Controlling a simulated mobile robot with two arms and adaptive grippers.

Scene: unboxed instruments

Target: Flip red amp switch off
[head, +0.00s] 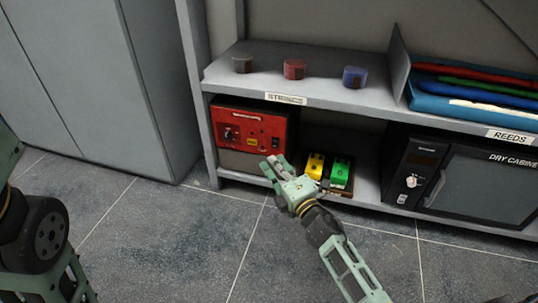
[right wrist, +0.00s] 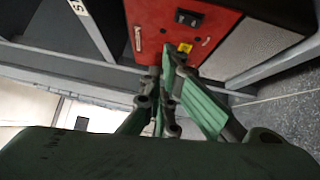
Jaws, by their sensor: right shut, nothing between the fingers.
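The red amp (head: 252,118) stands on the lower shelf at the left, with a red control panel and a grey lower front. In the right wrist view its red panel (right wrist: 222,25) fills the top middle, with a black rocker switch (right wrist: 189,18) above a yellow label (right wrist: 185,47). I cannot tell which way the switch is set. My right gripper (head: 271,165) is shut and empty, just in front of the amp's lower right. In the right wrist view its fingertips (right wrist: 167,58) are near the yellow label; contact is unclear. My left gripper is out of view.
Yellow pedal (head: 315,165) and green pedal (head: 340,171) sit right of the amp. A dry cabinet (head: 488,180) stands farther right. The upper shelf edge (head: 330,104) runs above, carrying three small round items. A grey cabinet (head: 150,80) stands left. The floor in front is clear.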

